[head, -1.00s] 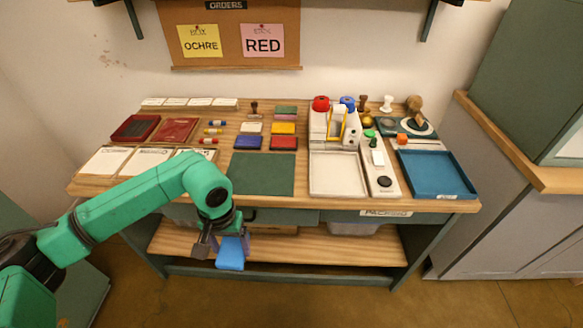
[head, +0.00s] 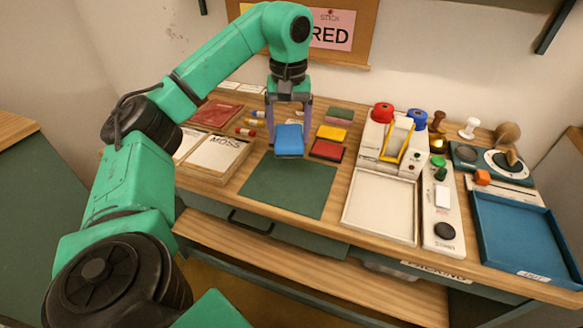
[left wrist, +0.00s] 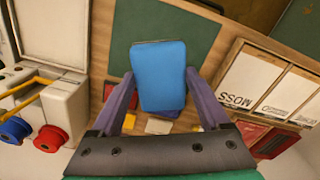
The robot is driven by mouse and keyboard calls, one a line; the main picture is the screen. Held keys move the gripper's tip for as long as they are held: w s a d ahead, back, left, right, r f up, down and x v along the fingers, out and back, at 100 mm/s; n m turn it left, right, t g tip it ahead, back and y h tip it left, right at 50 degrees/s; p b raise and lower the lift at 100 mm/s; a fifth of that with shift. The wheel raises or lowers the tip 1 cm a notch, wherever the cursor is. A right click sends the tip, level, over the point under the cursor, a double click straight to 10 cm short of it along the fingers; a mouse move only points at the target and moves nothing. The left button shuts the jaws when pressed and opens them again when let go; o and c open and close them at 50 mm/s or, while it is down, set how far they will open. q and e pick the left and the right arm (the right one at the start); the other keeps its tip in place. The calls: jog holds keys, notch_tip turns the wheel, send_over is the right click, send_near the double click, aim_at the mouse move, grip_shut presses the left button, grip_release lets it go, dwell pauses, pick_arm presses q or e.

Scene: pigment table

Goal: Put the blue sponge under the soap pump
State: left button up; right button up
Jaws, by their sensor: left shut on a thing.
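My left gripper (head: 289,125) is shut on a flat blue block (head: 289,142), which looks like the blue sponge. It holds the block by its sides, over the table near the back edge of the dark green mat (head: 290,187). In the left wrist view the block (left wrist: 158,72) sits between the purple fingers and hides part of what is below, including most of a darker blue piece. I see nothing that is clearly a soap pump. My right gripper is not in view.
Yellow (head: 332,132) and red (head: 328,150) pads lie right of the block. A white machine with red and blue knobs (head: 398,135) stands further right, behind a white tray (head: 380,205). A blue tray (head: 520,235) is at far right. The green mat is bare.

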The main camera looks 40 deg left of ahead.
pick_arm(q)
notch_tip(320, 180, down, 12)
jog(key=shift+w+r+p, duration=0.1)
jog(key=shift+w+p, duration=0.05)
jog(key=shift+p, duration=0.3)
jog(key=o, duration=1.2)
jog(key=shift+c, duration=0.2)
